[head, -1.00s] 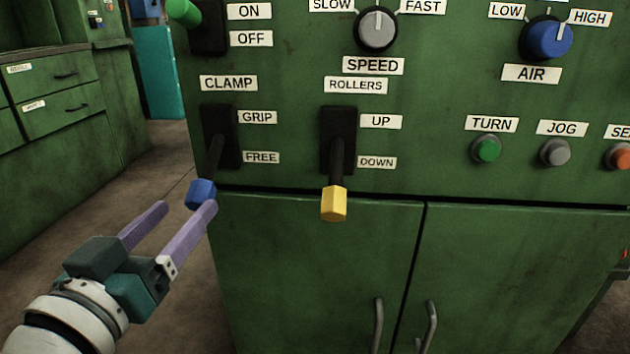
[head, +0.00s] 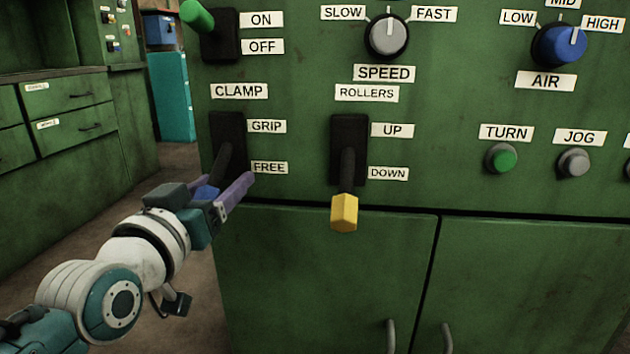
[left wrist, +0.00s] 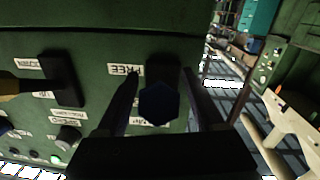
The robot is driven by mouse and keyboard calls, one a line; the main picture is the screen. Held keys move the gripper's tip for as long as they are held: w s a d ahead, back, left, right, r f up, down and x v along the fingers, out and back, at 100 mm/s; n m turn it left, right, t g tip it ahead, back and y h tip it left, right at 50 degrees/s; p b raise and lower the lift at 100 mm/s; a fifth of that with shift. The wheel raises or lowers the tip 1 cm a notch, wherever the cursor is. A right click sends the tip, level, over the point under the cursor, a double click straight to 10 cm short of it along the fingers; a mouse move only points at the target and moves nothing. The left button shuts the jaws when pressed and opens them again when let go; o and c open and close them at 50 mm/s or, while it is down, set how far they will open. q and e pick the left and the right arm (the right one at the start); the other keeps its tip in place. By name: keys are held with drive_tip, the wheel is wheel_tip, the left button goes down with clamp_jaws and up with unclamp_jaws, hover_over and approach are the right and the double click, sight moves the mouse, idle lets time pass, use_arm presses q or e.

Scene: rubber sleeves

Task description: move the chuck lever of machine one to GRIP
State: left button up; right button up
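The lever under the CLAMP label, marked GRIP above and FREE below, has a dark shaft (head: 227,160) and a blue six-sided knob (head: 206,193). It points down and outward, at the FREE end. My left gripper (head: 230,182) is at the knob, which its near finger and body partly hide in the head view. In the left wrist view the knob (left wrist: 158,103) lies between the two purple-grey fingers, which look dark there. A gap shows on each side, so the gripper is open around it. My right gripper is not in view.
A yellow-knobbed ROLLERS lever (head: 344,212) points down just to the right. A green-tipped ON/OFF switch (head: 197,15) is above. SPEED (head: 387,36) and AIR (head: 560,44) knobs are farther right. Cabinet doors (head: 320,270) lie below. Floor is clear at the left.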

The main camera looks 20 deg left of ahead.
use_arm(q)
clamp_jaws()
idle(0.3)
idle(0.9)
